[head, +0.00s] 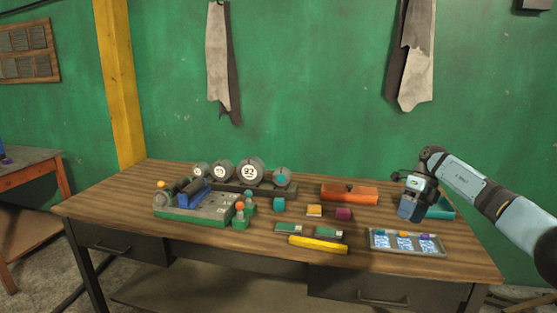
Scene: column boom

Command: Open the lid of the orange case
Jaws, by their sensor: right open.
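The orange case (349,195) lies on the wooden table, right of the middle and toward the back. It is a low, long box with a dark spot on its upper front, and its lid looks closed. My right gripper (409,210) comes in from the right and points down. It is open, to the right of the case and apart from it. My left gripper is not in view.
The wooden table (130,203) also bears a green machine (190,208), round grey gauges (251,171), small coloured blocks, a yellow bar (318,245), and a grey tray (375,246) in front of my right gripper. A teal object (443,209) lies partly hidden behind that gripper.

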